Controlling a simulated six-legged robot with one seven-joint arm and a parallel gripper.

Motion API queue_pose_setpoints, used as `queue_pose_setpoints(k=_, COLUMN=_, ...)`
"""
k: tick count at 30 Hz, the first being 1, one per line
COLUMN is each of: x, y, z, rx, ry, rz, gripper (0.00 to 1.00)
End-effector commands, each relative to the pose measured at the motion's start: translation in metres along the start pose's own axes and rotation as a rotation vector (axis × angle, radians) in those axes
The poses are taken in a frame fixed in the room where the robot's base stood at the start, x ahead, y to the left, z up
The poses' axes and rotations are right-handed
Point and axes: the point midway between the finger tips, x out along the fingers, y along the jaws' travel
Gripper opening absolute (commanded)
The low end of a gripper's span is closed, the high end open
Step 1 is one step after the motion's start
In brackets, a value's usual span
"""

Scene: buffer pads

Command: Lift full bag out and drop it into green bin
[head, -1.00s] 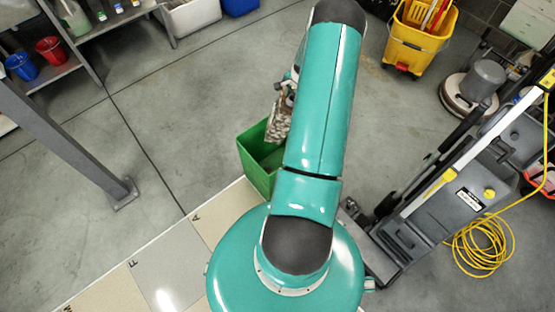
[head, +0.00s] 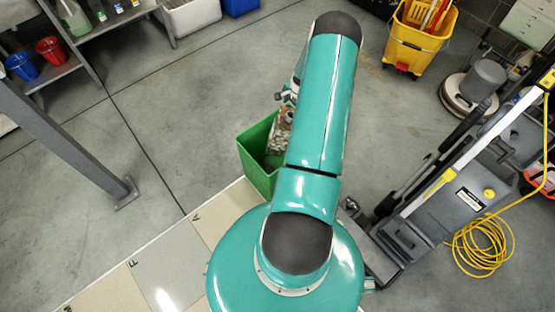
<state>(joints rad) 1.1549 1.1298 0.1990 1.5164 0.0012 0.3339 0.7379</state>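The green bin (head: 256,169) stands on the floor left of my teal arm, which hides its right side. The bag (head: 278,137), mottled grey-brown, is at the bin's mouth, its lower part overlapping the bin opening. My arm covers the bag's right side. My gripper (head: 288,112) shows only in part beside the arm, at the top of the bag. Its fingertips are too small and hidden to tell whether they still grip the bag.
A yellow mop bucket (head: 414,45) stands at the back right. A grey floor machine (head: 440,215) with a coiled yellow cord (head: 480,243) is on the right. A grey post (head: 70,135) rises at left. The floor between post and bin is clear.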

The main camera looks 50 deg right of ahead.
Motion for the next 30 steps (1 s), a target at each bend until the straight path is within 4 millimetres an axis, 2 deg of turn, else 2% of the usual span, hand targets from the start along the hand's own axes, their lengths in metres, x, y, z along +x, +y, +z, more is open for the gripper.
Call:
queue_pose_setpoints(k=9, x=0.001, y=0.002, z=0.001, rx=0.000, ry=-0.003, rz=0.004, gripper=0.63)
queue_pose_setpoints(k=14, x=-0.011, y=0.001, z=0.000, rx=0.001, ry=-0.001, rz=0.002, gripper=0.63)
queue_pose_setpoints(k=30, x=-0.116, y=0.000, z=0.000, rx=0.000, ry=0.001, rz=0.000, gripper=0.63)
